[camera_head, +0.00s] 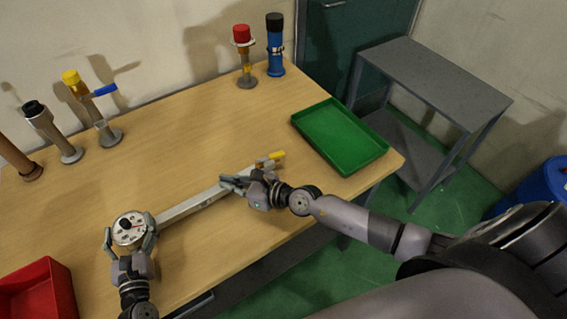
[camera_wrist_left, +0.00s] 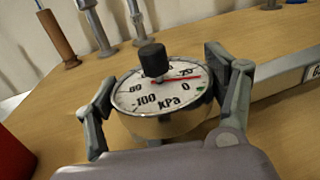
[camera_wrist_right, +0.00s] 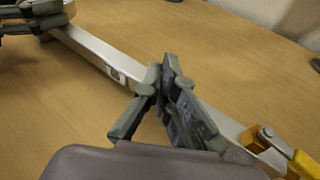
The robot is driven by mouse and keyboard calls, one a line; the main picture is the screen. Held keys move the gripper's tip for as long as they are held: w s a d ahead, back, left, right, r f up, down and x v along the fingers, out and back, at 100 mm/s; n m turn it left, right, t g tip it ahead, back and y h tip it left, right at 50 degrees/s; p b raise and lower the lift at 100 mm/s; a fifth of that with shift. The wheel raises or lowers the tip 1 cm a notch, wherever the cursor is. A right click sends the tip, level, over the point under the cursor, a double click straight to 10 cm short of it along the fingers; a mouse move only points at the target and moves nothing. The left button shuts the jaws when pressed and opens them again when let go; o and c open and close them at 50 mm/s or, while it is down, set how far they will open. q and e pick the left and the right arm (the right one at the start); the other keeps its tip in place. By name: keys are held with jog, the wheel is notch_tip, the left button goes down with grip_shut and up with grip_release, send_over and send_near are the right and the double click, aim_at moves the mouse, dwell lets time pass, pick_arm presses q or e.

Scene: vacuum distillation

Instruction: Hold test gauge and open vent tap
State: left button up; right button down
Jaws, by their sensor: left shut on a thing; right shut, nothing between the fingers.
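The test gauge (camera_head: 129,228) is a round white dial marked kPa with a black knob, at the left end of a long grey bar (camera_head: 190,207). My left gripper (camera_head: 131,240) is shut around the gauge's sides; the dial and its red needle, near the zero end, show in the left wrist view (camera_wrist_left: 160,95). The vent tap (camera_head: 270,160) has a yellow lever at the bar's right end; part of it shows in the right wrist view (camera_wrist_right: 290,155). My right gripper (camera_head: 235,182) is shut and empty over the bar, left of the tap. Whether it touches the bar is unclear.
A green tray (camera_head: 340,112) lies right of the tap, and a red bin (camera_head: 38,292) is at the front left. Several upright fittings stand along the back, including one with a blue lever (camera_head: 104,90). The table's middle (camera_head: 190,140) is clear.

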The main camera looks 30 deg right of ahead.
aim_at(282, 156)
jog(key=s+d+m+t+h, duration=0.2)
jog(key=s+d+h, duration=0.1)
jog(key=s+d, duration=0.1)
jog(key=s+d+f+m+t+h, duration=0.1)
jog(key=s+d+m+t+h, duration=0.1)
jog(key=s+d+m+h, duration=0.1)
jog(key=s+d+m+t+h, duration=0.2)
jog(key=s+d+h, duration=0.2)
jog(key=s+d, duration=0.2)
jog(key=shift+s+d+f+m+t+h, duration=0.1)
jog(key=shift+d+f+m+t+h, duration=0.1)
jog(key=shift+d, duration=0.35)
jog(key=shift+s+d+f+m+t+h, duration=0.1)
jog(key=shift+d+m+h, duration=0.1)
jog(key=shift+d, duration=0.3)
jog(key=shift+w+d+r, duration=0.1)
jog(key=shift+w, duration=0.15)
jog(key=w, duration=0.9)
jog(key=w+d, duration=0.1)
jog(key=w, duration=0.3)
jog(key=shift+w, duration=0.15)
jog(key=shift+w+d, duration=0.2)
jog(key=shift+w, duration=0.4)
jog(key=shift+w+d, duration=0.2)
jog(key=shift+w, duration=0.4)
jog(key=s, duration=0.4)
jog(key=s+d, duration=0.1)
jog(key=s, duration=0.9)
jog(key=shift+d, duration=0.4)
